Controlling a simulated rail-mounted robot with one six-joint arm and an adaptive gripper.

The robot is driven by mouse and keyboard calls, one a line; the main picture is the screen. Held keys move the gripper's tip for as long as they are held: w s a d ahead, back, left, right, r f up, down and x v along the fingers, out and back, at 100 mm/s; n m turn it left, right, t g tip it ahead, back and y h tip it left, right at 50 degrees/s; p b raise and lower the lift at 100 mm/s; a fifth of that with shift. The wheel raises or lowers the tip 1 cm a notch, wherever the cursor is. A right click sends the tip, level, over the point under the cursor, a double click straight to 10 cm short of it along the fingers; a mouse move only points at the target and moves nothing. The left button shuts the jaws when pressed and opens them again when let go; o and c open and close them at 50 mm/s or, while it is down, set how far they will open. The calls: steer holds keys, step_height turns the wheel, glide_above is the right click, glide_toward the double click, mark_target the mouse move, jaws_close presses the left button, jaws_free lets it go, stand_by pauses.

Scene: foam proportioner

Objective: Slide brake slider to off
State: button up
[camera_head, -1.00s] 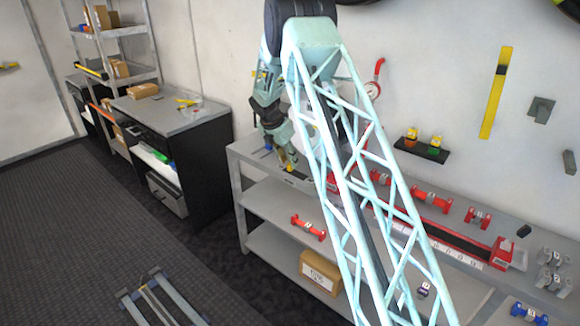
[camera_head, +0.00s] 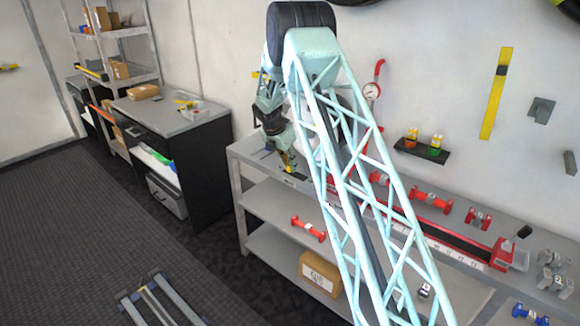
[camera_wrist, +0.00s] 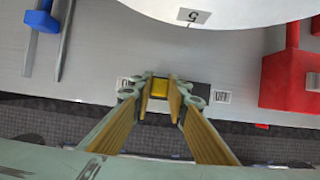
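The brake slider is a small yellow block (camera_wrist: 159,88) on a dark base (camera_wrist: 192,101) at the bench's front edge. In the wrist view an OFF label (camera_wrist: 223,97) is right of the base. Another label (camera_wrist: 126,84) is at its left, partly hidden by my finger. The slider sits between them, a little nearer the left label. My gripper (camera_wrist: 160,82) has its yellow-padded fingers on either side of the slider. Whether both pads touch it is unclear. In the head view my gripper (camera_head: 289,165) is low over the bench's left end, and the slider is not clear there.
A red part (camera_wrist: 290,80) stands right of the OFF label. A blue-ended tool (camera_wrist: 42,20) lies at left. The grey bench (camera_head: 258,172) holds several red parts further right.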

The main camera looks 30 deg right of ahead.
steer(key=shift+s+d+p, duration=0.15)
steer(key=shift+s+d, duration=0.25)
steer(key=shift+s, duration=0.55)
steer(key=shift+s+d+p, duration=0.15)
steer(key=shift+s+d, duration=0.3)
steer(key=shift+s, duration=0.45)
steer(key=shift+s+d+p, duration=0.15)
steer(key=shift+s+d, duration=0.25)
steer(key=shift+s, duration=0.55)
jaws_close()
steer(key=shift+s, duration=0.15)
steer(key=shift+f, duration=0.1)
steer(key=o, duration=0.9)
jaws_free()
steer(key=shift+s+d, duration=0.1)
steer(key=shift+d, duration=0.05)
steer(key=shift+r, duration=0.2)
steer(key=shift+v, duration=0.9)
steer(key=v, duration=1)
